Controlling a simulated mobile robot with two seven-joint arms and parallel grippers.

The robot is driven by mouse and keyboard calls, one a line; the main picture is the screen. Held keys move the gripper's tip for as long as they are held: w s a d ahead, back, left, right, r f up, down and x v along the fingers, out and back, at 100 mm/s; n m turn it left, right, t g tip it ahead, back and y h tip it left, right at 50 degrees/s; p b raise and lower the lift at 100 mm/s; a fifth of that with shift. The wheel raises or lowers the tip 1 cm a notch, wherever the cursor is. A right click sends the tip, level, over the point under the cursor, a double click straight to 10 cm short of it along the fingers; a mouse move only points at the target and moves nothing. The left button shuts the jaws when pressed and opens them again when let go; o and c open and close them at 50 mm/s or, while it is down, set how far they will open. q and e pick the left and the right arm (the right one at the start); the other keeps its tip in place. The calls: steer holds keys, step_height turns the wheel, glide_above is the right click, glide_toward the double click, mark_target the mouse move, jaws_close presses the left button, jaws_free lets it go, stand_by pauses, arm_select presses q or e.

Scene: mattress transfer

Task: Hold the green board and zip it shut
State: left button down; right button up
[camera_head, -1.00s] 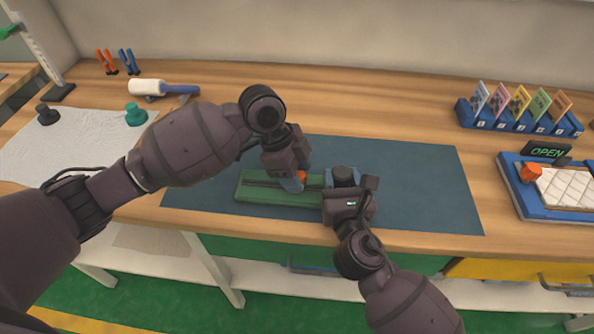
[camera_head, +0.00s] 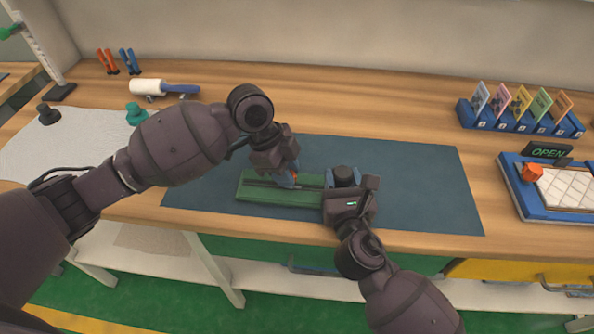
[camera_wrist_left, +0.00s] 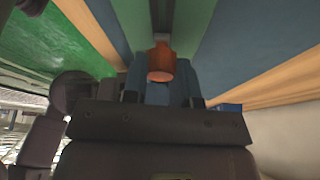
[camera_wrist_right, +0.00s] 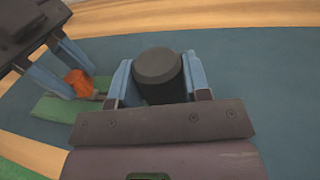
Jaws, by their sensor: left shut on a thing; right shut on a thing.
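The green board (camera_head: 268,202) lies on the dark blue mat, with a dark lengthwise strip along it. In the left wrist view the green board (camera_wrist_left: 196,18) runs away from me on both sides of a grey strip. My left gripper (camera_head: 288,180) is shut on an orange pull (camera_wrist_left: 160,64) over the board; the pull also shows in the right wrist view (camera_wrist_right: 78,82). My right gripper (camera_head: 342,182) is shut on a black round knob (camera_wrist_right: 158,70) at the board's right end. My right gripper hides that end of the board.
The dark blue mat (camera_head: 425,190) is bare on the right. A blue tray (camera_head: 530,205) with a white quilted piece stands at right, by an OPEN sign (camera_head: 548,151). A card rack (camera_head: 520,125) is behind. A white roller (camera_head: 147,87) lies back left.

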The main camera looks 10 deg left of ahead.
arm_select(q)
steer(key=a, duration=0.9)
steer(key=shift+a, duration=0.2)
steer(key=c, duration=0.9)
jaws_free()
steer(key=shift+r, duration=0.1)
steer(key=v, duration=1.2)
